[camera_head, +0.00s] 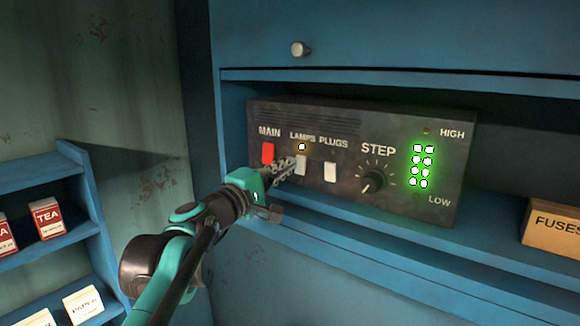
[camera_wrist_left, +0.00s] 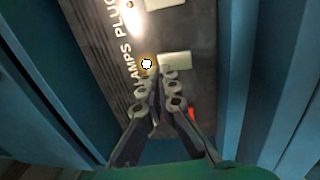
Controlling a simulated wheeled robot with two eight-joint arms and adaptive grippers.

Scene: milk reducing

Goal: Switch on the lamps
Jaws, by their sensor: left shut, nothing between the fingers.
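A dark control panel (camera_head: 350,125) carries the lamps switch (camera_head: 301,165), a pale rocker under the label LAMPS. A small amber light (camera_head: 301,147) glows above it, and it also shows bright in the left wrist view (camera_wrist_left: 147,64). My left gripper (camera_head: 290,168) is shut and empty, with its fingertips at the lower left of the lamps switch. In the left wrist view the fingertips (camera_wrist_left: 162,76) are right by the pale lamps switch (camera_wrist_left: 175,63); whether they touch it I cannot tell. My right gripper is not in view.
A red MAIN switch (camera_head: 267,153) is left of the lamps switch and a pale PLUGS switch (camera_head: 330,171) right of it. A STEP knob (camera_head: 373,182) and lit green lights (camera_head: 421,166) are farther right. A FUSES box (camera_head: 553,226) stands on the blue shelf.

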